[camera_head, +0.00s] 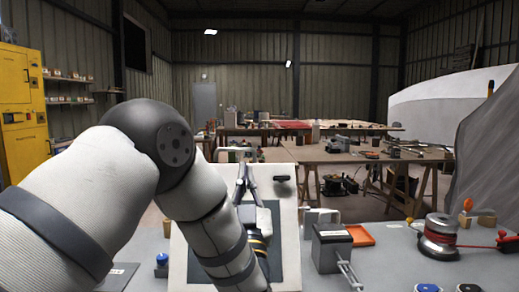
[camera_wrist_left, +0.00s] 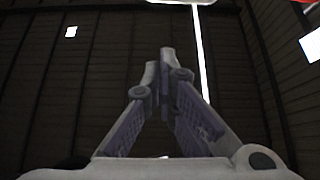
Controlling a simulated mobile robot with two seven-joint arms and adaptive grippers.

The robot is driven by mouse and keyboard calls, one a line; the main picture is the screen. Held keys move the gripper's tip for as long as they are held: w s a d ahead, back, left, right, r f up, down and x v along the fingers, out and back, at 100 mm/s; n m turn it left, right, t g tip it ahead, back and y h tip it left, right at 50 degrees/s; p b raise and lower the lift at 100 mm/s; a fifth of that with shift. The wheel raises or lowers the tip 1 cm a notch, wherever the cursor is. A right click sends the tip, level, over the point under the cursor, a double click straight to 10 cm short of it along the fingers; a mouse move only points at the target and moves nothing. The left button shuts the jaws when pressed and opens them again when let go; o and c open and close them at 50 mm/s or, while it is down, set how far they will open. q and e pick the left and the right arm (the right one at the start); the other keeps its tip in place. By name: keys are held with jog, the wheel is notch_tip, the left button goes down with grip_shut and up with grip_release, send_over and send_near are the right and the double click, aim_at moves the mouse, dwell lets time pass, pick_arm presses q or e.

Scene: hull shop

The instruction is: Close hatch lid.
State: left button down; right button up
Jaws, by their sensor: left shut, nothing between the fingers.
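The hatch lid (camera_head: 290,195) is a pale panel standing raised behind the hatch opening, with a dark knob (camera_head: 281,179) on its upper right. The hatch frame (camera_head: 190,262) is pale, with a dark opening (camera_head: 289,262), partly hidden by my left arm. My left gripper (camera_head: 244,170) is in front of the lid in the head view, left of the knob, pointing up. Its fingertips (camera_wrist_left: 165,55) are together and empty in the left wrist view, against the dark ceiling. I cannot tell whether it touches the lid. My right gripper is not in view.
Wooden work tables (camera_head: 350,157) stand behind. A yellow cabinet (camera_head: 22,110) is at the left.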

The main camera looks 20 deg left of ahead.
aim_at(248, 149)
pick_arm(q)
jog(key=shift+m+t, duration=0.3)
jog(key=w+a+r, duration=0.1)
jog(key=w, duration=0.2)
jog(key=w+a+r+b, duration=0.1)
jog(key=w, duration=0.2)
jog(key=w+a+r+b, duration=0.1)
jog(key=w+a, duration=0.1)
jog(key=w, duration=0.1)
jog(key=shift+w+r, duration=0.3)
jog(key=shift+r, duration=0.05)
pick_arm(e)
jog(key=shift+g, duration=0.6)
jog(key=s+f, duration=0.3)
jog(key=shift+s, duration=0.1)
pick_arm(q)
jog(key=shift+r, duration=0.1)
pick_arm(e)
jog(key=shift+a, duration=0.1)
